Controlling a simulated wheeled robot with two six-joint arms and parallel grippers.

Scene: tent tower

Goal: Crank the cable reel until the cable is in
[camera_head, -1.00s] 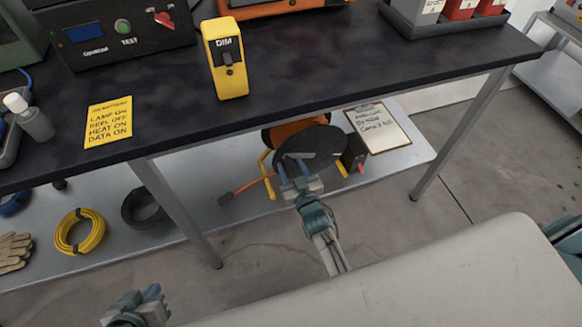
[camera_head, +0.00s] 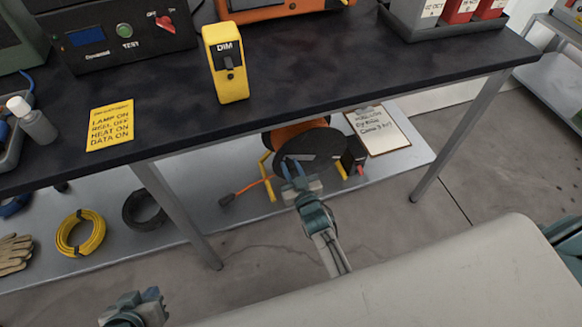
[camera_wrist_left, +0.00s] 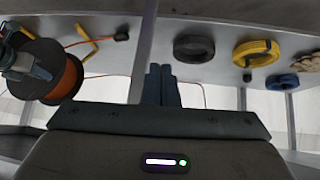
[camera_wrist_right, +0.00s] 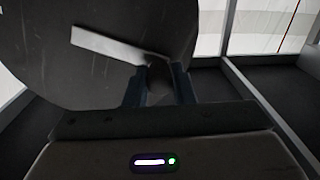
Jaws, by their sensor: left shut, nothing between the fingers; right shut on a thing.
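The cable reel (camera_head: 318,146), with a dark round side and an orange drum, stands on the lower shelf in a yellow frame. It also shows in the left wrist view (camera_wrist_left: 68,78). Its orange cable (camera_head: 250,186) runs left to a dark plug (camera_head: 227,200) lying on the shelf. My right gripper (camera_head: 292,168) is at the reel's near face, shut on the crank handle (camera_wrist_right: 157,82). The pale crank arm (camera_wrist_right: 105,45) crosses the dark disc in the right wrist view. My left gripper (camera_head: 148,294) is shut and empty, low at the left, apart from the reel.
The dark tabletop (camera_head: 290,75) overhangs the reel, and a table leg (camera_head: 178,213) stands left of it. A clipboard (camera_head: 377,130) lies right of the reel. A yellow coil (camera_head: 68,240), a black coil (camera_head: 135,212) and gloves (camera_head: 12,252) lie on the shelf's left.

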